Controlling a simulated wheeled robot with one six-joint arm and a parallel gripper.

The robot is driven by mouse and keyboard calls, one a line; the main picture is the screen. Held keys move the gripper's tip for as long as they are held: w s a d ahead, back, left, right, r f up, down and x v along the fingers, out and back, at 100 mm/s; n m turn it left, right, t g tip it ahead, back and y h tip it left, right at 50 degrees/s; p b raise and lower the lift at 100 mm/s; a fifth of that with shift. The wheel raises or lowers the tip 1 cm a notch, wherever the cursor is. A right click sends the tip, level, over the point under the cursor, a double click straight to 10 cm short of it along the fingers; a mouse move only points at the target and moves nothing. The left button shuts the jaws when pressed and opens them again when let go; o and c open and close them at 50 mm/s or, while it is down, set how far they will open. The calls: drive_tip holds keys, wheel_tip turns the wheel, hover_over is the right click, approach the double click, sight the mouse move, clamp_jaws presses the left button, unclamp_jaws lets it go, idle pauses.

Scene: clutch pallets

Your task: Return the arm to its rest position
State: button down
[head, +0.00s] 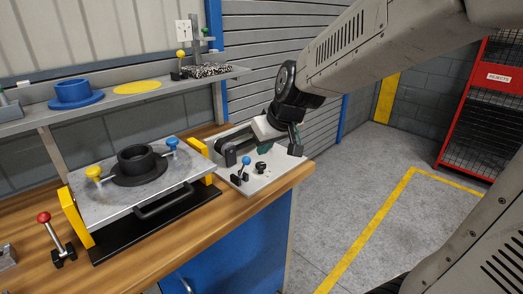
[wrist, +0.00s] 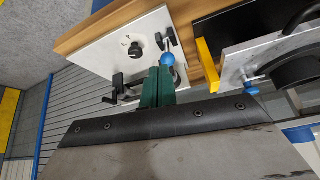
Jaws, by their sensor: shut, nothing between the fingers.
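My arm reaches in from the upper right in the head view. My gripper (head: 297,138) hangs over the right end of the workbench, near the white plate (head: 277,184). In the wrist view my gripper (wrist: 158,88) shows two green fingers closed together, with nothing between them. Behind the fingers there, the white plate (wrist: 108,45) carries a black knob and a blue-balled lever (wrist: 167,58). The fingers look close to that lever in the wrist view; I cannot tell the gap.
A metal pallet (head: 105,207) with a black flanged ring (head: 138,163) sits in a yellow-ended stand on the wooden bench (head: 245,205). A shelf above holds a blue flanged part (head: 74,93). A red rejects cage (head: 480,120) stands right; the floor between is clear.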

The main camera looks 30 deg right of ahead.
drive_tip(key=shift+s+d+r, duration=0.25)
drive_tip(key=shift+s+r, duration=0.15)
drive_tip(key=shift+s, duration=0.05)
drive_tip(key=shift+d, duration=0.1)
drive_tip(key=s+a+m+g+h, duration=0.1)
drive_tip(key=s+g, duration=0.4)
drive_tip(key=s, duration=1.9)
drive_tip(key=shift+a+r, duration=0.4)
drive_tip(key=shift+a, duration=0.15)
drive_tip(key=shift+w, duration=0.1)
